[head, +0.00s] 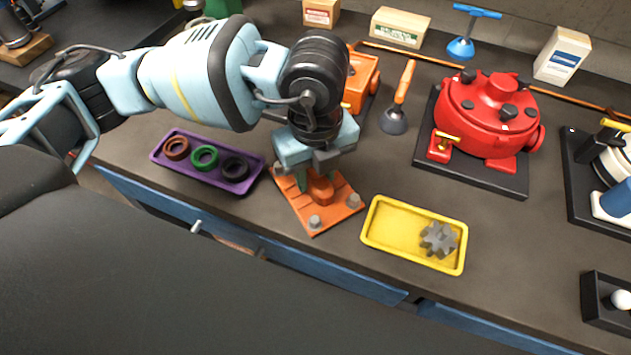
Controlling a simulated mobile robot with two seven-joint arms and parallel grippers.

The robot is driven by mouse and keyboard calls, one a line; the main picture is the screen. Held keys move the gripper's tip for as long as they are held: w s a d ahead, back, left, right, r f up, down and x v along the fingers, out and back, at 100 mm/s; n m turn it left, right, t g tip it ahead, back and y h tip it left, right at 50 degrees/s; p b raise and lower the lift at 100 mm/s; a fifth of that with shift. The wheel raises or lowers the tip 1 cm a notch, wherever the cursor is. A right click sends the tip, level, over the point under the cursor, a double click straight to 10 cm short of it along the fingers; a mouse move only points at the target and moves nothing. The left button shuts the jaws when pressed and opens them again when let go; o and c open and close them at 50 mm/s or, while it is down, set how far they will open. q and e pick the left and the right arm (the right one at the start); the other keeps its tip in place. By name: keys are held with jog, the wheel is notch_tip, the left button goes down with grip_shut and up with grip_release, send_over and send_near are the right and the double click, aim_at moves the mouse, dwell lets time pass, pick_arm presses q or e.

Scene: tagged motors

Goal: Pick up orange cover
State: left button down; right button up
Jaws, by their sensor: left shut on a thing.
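The orange cover (339,214) is a flat square plate with a raised knob in its middle and grey bolts near its corners. It lies on or just above the dark bench top, between the purple tray and the yellow tray. My left gripper (317,187) points down over it, its fingers shut on the raised knob. The gripper and wrist hide the cover's far part. Whether the cover touches the bench I cannot tell. My right gripper is not in view.
A purple tray (213,178) with three rings is to the left. A yellow tray (395,251) with a grey gear (438,239) is close on the right. An orange motor housing (361,84) stands behind my wrist. A red motor (490,112) stands further right.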

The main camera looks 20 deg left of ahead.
pick_arm(q)
jog(key=shift+r, duration=0.15)
jog(key=shift+r, duration=1.6)
jog(key=shift+s+r, duration=0.1)
jog(key=shift+s, duration=0.2)
jog(key=s+a+r+p, duration=0.1)
jog(key=s+p, duration=0.6)
jog(key=s, duration=0.8)
jog(key=shift+a+r, duration=0.25)
jog(key=shift+a, duration=0.35)
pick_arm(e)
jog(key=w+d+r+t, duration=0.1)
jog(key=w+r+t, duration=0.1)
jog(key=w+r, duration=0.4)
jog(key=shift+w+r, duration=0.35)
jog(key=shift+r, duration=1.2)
